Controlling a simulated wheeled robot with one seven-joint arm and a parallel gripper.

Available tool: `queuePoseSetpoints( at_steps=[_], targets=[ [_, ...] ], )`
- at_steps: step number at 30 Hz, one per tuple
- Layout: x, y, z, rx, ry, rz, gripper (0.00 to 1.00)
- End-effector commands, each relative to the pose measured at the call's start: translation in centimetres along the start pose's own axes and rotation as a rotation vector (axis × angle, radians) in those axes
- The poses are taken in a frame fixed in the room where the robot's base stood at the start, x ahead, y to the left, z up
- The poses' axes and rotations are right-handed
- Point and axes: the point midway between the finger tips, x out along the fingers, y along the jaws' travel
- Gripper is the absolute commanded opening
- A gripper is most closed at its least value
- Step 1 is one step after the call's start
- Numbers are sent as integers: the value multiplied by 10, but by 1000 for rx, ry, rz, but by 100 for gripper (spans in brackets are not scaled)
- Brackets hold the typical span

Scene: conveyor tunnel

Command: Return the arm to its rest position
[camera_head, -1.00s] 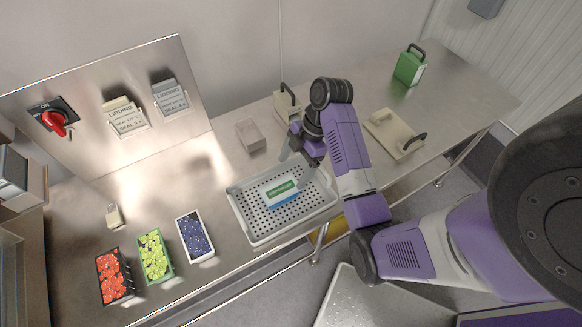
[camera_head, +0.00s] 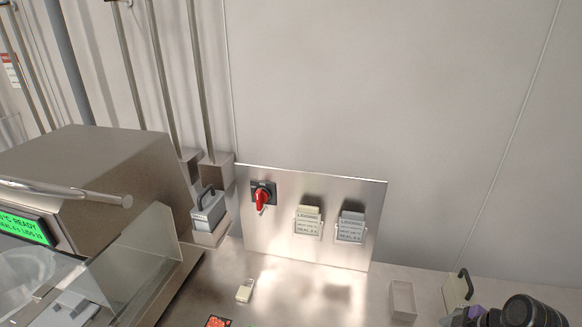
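Only a black and purple part of my arm (camera_head: 520,313) shows, at the bottom right edge of the head view. My gripper and its fingertips are below the frame, so I cannot see whether they hold anything. A cream block with a black handle (camera_head: 457,289) stands just behind the arm on the steel table.
An open beige box (camera_head: 402,300) stands left of the arm. A steel panel (camera_head: 282,232) carries a red rotary switch (camera_head: 262,197) and two lidding plates. A machine with a green display (camera_head: 27,229) stands at left, beside a grey handled block (camera_head: 207,209).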

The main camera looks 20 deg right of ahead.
Motion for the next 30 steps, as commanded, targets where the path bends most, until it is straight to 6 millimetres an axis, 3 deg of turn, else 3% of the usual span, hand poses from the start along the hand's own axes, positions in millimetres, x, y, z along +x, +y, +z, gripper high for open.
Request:
queuePoseSetpoints(
  at_steps=[1, 5, 11, 20, 30],
  targets=[
    [-3, 16, -1, 75, 5, 101, 83],
    [-5, 35, -3, 252, 54, 331, 83],
    [-15, 17, -18, 436, 224, 594, 83],
    [-59, -72, -53, 559, 586, 733, 83],
    [-125, -197, -76, 588, 908, 608, 83]
  ],
)
